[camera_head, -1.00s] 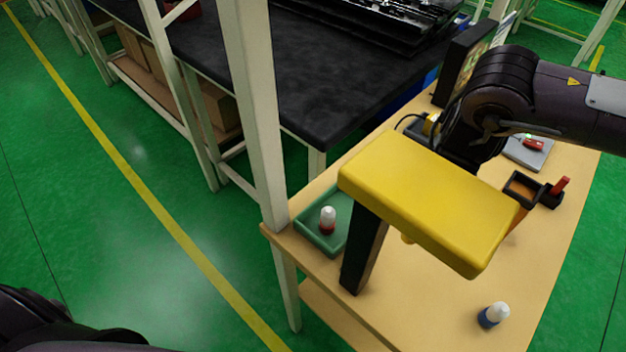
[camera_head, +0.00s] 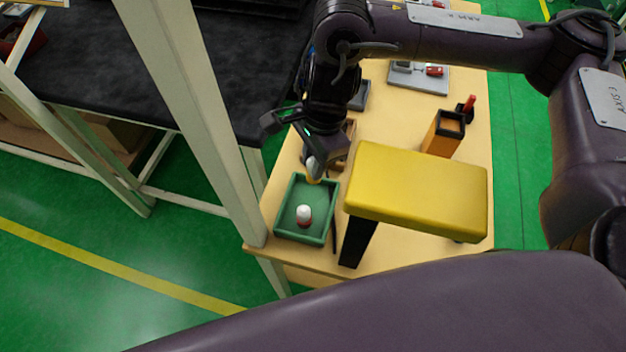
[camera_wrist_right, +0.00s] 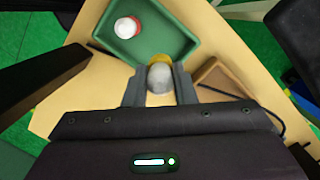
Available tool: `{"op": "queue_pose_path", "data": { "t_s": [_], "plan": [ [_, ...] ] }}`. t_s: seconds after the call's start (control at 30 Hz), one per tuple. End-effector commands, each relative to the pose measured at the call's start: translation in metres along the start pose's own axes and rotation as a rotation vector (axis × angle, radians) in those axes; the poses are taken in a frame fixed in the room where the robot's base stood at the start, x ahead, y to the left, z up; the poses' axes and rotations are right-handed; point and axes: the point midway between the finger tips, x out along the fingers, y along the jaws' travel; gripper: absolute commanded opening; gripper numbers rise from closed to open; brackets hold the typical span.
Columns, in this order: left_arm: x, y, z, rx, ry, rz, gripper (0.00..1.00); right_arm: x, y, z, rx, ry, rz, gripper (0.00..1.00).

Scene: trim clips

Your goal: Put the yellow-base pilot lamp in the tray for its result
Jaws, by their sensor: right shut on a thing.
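My right gripper (camera_head: 314,160) is shut on the yellow-base pilot lamp (camera_head: 314,172), at the far edge of the green tray (camera_head: 318,203). In the right wrist view the lamp's pale dome (camera_wrist_right: 160,78) sits between the fingers of my right gripper (camera_wrist_right: 160,88), with its yellow base (camera_wrist_right: 160,58) pointing toward the tray (camera_wrist_right: 180,42). Whether the lamp touches the tray is unclear. A red-base lamp with a white dome (camera_head: 304,214) stands in the tray; it also shows in the right wrist view (camera_wrist_right: 127,27). My left gripper is not in view.
A raised yellow pad (camera_head: 418,190) on a dark post (camera_head: 357,241) stands right of the tray and hides part of the wooden table (camera_head: 400,115). A pale frame post (camera_head: 195,110) rises left of the tray. An orange, black-rimmed holder (camera_head: 443,134) stands behind the pad.

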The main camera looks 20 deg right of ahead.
Motion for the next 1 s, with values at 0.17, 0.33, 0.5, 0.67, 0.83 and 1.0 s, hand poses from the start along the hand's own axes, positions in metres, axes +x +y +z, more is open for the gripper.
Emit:
{"op": "queue_pose_path", "data": {
  "t_s": [0.17, 0.33, 0.5, 0.67, 0.83, 1.0],
  "plan": [
    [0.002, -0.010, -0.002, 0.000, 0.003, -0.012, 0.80, 0.032, 0.000, -0.004, 0.000, -0.002, 0.003, 0.02],
    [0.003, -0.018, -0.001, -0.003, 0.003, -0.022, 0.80, 0.043, 0.000, -0.006, 0.000, -0.001, 0.000, 0.02],
    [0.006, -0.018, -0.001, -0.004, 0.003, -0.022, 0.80, 0.065, 0.000, -0.009, 0.000, -0.002, 0.003, 0.02],
    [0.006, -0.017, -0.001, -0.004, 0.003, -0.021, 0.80, 0.076, 0.000, -0.011, -0.001, -0.001, 0.000, 0.02],
    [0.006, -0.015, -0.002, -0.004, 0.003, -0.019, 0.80, 0.076, -0.001, -0.011, -0.002, 0.000, -0.001, 0.02],
    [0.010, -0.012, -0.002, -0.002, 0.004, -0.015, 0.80, 0.080, -0.001, -0.012, -0.002, 0.000, -0.001, 0.02]
  ]
}}
